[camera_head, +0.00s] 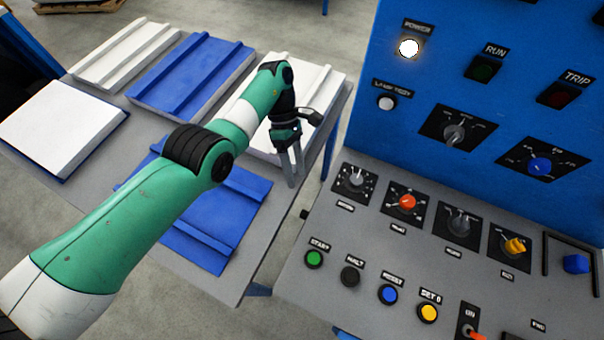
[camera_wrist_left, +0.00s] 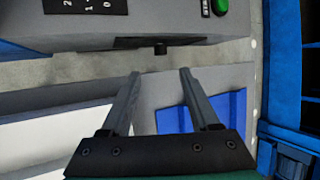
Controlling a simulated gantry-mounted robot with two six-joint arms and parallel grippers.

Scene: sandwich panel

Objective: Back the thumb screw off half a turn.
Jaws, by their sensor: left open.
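A small black knob, which looks like the thumb screw (camera_head: 304,214), sticks out of the left side of the grey console. It also shows in the left wrist view (camera_wrist_left: 160,49), on the console's side face, beyond the fingertips and roughly centred between them. My left gripper (camera_head: 296,181) is open and empty, fingers pointing down, above the right edge of the table and just left of the console. Its two fingers also show in the left wrist view (camera_wrist_left: 160,74), with a clear gap between them and the knob. My right gripper is not in view.
The grey console (camera_head: 350,245) carries several dials, buttons and switches in front of a blue upright panel (camera_head: 450,50). A grey table (camera_head: 130,120) to the left holds white and blue panels (camera_head: 190,75). A narrow gap separates table and console.

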